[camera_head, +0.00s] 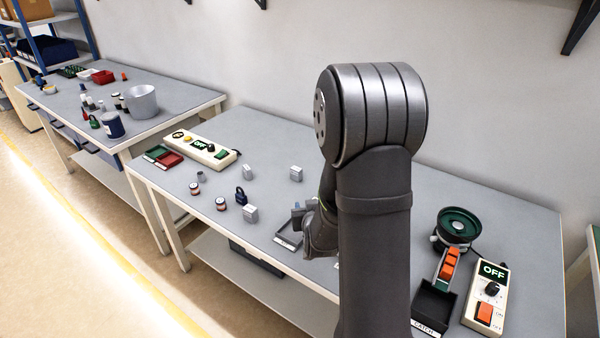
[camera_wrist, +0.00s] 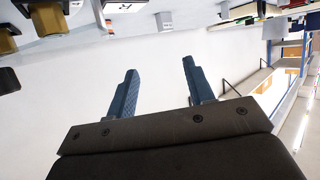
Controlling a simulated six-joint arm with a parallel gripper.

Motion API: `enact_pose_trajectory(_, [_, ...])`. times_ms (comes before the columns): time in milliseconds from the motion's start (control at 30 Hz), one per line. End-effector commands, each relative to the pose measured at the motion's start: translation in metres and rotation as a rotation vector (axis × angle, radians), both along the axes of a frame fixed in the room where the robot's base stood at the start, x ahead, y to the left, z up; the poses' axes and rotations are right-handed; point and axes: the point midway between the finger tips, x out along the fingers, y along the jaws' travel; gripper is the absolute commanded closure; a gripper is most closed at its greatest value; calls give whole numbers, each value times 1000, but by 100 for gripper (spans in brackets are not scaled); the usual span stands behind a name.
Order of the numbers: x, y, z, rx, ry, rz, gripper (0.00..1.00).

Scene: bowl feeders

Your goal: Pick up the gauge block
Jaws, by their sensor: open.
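Several small light-grey blocks stand on the grey bench in the head view: one at the back left (camera_head: 248,172), one further right (camera_head: 296,173) and one nearer the front edge (camera_head: 250,213). I cannot tell which is the gauge block. My gripper (camera_wrist: 157,75) is open and empty in the wrist view, its two blue fingers well apart. In the head view my gripper (camera_head: 298,212) is just right of the front block, partly hidden by my arm. A small pale block (camera_wrist: 164,20) shows at the top of the wrist view, beyond the fingertips.
A dark tray (camera_head: 288,236) lies beside my gripper. A navy padlock (camera_head: 240,196) and two small jars stand left of the front block. A control box (camera_head: 200,150) is behind. A green bowl feeder (camera_head: 458,225) and OFF switch box (camera_head: 487,300) are at right.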

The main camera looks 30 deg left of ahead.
Motion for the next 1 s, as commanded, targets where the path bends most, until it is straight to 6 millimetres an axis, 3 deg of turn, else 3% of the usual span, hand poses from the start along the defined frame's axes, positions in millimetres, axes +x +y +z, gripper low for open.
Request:
enact_pose_trajectory(200, [75, 44, -16, -194, 65, 25, 52])
enact_pose_trajectory(500, [155, 93, -15, -438, 196, 170, 52])
enact_pose_trajectory(700, [189, 115, 4, -559, 280, 334, 52])
enact_pose_trajectory(1000, [209, 128, 49, -679, 357, 638, 52])
